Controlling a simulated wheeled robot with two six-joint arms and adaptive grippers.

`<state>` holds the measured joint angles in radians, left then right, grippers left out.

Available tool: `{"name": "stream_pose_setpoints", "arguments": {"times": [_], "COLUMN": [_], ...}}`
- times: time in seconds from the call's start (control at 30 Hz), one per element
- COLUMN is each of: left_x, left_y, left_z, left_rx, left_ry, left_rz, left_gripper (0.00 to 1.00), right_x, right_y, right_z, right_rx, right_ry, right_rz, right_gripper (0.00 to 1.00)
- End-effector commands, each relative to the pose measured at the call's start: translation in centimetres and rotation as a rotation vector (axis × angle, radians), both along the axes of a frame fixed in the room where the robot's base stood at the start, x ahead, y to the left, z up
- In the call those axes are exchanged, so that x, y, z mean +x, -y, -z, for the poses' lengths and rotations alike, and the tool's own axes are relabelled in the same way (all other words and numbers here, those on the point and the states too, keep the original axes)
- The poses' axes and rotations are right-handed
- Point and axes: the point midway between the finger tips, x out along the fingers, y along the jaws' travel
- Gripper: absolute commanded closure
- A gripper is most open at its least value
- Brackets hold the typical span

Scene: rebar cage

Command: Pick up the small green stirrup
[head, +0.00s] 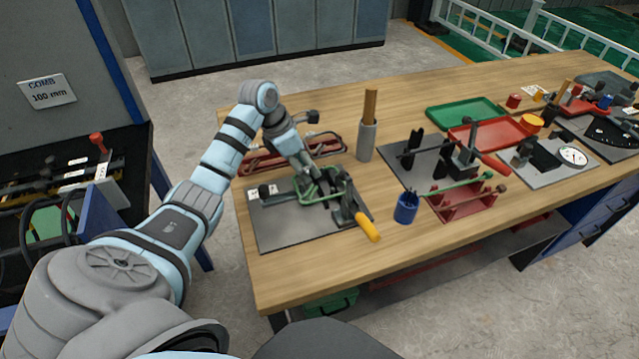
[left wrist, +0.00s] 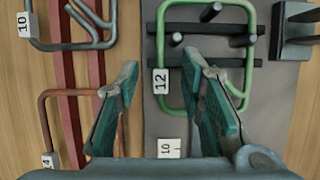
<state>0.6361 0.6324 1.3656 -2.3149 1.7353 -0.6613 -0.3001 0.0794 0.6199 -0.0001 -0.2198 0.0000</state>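The small green stirrup (head: 322,188) lies over dark posts on a grey plate (head: 280,232) at the left end of the workbench. In the left wrist view the green stirrup (left wrist: 205,4) is a rounded loop with a "12" tag. My left gripper (left wrist: 163,64) is open and empty above it. The stirrup's left side, with the tag, shows between the fingers, and the right finger covers part of its lower portion. In the head view my left gripper (head: 304,165) hangs just behind the stirrup; contact cannot be told. My right gripper is out of view.
A red rack (left wrist: 68,90) with grey and rust-brown stirrups lies left of the plate in the wrist view. A yellow-handled tool (head: 366,227), a grey cylinder (head: 367,142) and a blue cup (head: 405,208) stand nearby. Bare wood lies along the front edge.

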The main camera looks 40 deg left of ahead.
Motion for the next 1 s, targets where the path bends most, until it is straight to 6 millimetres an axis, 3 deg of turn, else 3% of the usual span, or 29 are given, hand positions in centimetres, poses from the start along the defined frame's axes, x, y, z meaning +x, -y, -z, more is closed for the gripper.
{"name": "stream_pose_setpoints", "arguments": {"times": [0.03, 0.23, 0.73, 0.87, 1.0], "left_x": [0.0, 0.0, 0.0, 0.1, 0.1], "left_y": [0.0, 0.0, 0.0, 0.0, 0.0], "left_z": [0.0, -0.1, -0.9, -3.0, -7.2], "left_rx": [0.0, 0.0, 0.0, 0.0, 0.001], "left_ry": [0.0, 0.0, 0.002, 0.005, 0.007], "left_rz": [0.0, 0.0, 0.0, 0.001, 0.0], "left_gripper": [0.68, 1.0, 1.0, 1.0, 1.0], "right_x": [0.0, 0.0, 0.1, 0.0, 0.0], "right_y": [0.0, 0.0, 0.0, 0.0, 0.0], "right_z": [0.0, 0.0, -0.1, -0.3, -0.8], "right_rx": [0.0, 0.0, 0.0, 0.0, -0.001], "right_ry": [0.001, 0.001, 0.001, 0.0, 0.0], "right_rz": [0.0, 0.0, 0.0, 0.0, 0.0], "right_gripper": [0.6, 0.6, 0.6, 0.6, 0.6]}}
